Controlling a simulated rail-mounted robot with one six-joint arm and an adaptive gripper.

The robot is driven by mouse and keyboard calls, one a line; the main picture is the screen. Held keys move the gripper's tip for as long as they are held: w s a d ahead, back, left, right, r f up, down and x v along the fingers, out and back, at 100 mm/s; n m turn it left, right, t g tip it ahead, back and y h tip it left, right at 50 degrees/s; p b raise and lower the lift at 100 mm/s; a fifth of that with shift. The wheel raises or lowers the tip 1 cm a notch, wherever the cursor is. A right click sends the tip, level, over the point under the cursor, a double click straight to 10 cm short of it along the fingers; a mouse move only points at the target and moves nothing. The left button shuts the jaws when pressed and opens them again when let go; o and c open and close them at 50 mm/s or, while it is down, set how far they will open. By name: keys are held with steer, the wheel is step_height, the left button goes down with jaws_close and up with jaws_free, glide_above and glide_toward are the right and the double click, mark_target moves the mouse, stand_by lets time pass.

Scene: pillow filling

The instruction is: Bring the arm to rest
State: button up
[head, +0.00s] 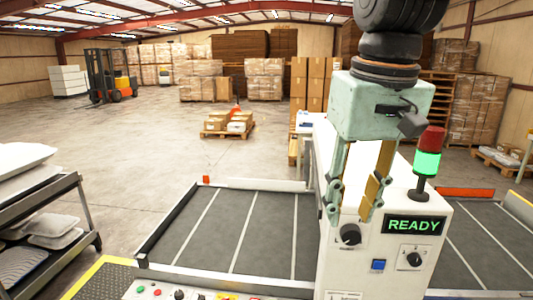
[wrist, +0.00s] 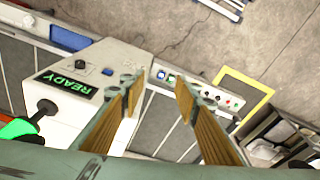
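My gripper (head: 353,208) hangs from my arm at the right of centre in the head view, fingers pointing down. Its two fingers stand apart with nothing between them; they also show open and empty in the wrist view (wrist: 156,84). Behind it in the head view is a white machine cabinet (head: 338,268) with a READY display (head: 413,225), a dark knob and a blue button. The display also shows at the left in the wrist view (wrist: 66,85). I cannot tell the exact gap between fingers and cabinet.
A signal tower (head: 428,160) with a lit green section stands on the cabinet. A grey conveyor deck (head: 222,235) with white lines lies empty. A rack (head: 60,210) with white pillow-like items stands at the left. A forklift (head: 110,80) and stacked boxes are far back.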

steer(key=s+d+f+t, duration=0.1)
steer(key=s+d+f, duration=0.1)
steer(key=s, duration=0.7)
steer(key=s+d+f+m+t, duration=0.1)
steer(key=s+d+f, duration=0.2)
steer(key=s, duration=0.7)
steer(key=shift+d+m, duration=0.3)
steer(key=shift+d, duration=0.05)
steer(key=shift+o, duration=0.7)
steer(key=shift+w, duration=0.15)
stand_by(1.0)
